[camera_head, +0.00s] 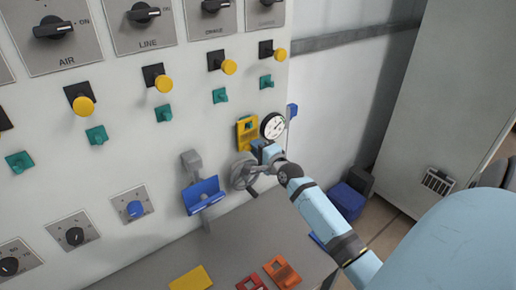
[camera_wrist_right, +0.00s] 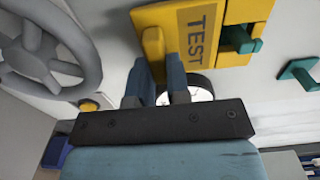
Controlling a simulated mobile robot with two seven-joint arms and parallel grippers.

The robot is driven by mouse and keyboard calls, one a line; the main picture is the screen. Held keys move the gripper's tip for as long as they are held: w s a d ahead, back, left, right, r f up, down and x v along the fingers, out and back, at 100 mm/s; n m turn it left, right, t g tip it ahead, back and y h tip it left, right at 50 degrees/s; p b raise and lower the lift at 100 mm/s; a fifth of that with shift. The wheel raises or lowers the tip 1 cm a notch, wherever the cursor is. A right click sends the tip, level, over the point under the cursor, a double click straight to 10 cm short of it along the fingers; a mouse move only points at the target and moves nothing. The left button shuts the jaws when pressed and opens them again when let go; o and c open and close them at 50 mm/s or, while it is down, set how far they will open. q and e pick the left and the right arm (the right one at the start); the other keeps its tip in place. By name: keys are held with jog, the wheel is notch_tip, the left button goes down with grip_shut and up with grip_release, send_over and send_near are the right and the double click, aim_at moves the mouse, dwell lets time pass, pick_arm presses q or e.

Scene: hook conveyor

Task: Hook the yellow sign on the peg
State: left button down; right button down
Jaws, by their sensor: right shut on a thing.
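The yellow sign (camera_head: 241,140), marked TEST in the right wrist view (camera_wrist_right: 183,28), is upright close to the panel face. It has a square opening near its upper end. A green peg (camera_head: 248,122) shows in that opening; in the right wrist view the peg (camera_wrist_right: 238,38) seems to stick out through it. How far the sign sits on the peg is hard to tell. My right gripper (camera_head: 260,148) is shut on the sign's lower tab, its fingers (camera_wrist_right: 160,80) reaching up to it. My left gripper is out of view.
A round gauge (camera_head: 273,126) is right beside the sign and a grey handwheel (camera_head: 243,172) just below. A blue sign (camera_head: 204,196) is at the panel's lower part. Yellow (camera_head: 192,279), red (camera_head: 250,284) and orange (camera_head: 283,272) pieces lie on the grey surface (camera_head: 240,245).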

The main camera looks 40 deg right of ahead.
dwell(0.4)
jog(key=c, duration=1)
grip_release()
jog(key=shift+s, duration=0.1)
jog(key=s, duration=0.4)
jog(key=s+a+b, duration=0.1)
jog(key=s, duration=0.4)
jog(key=s+b, duration=0.1)
jog(key=s, duration=0.3)
jog(key=shift+s+a, duration=0.3)
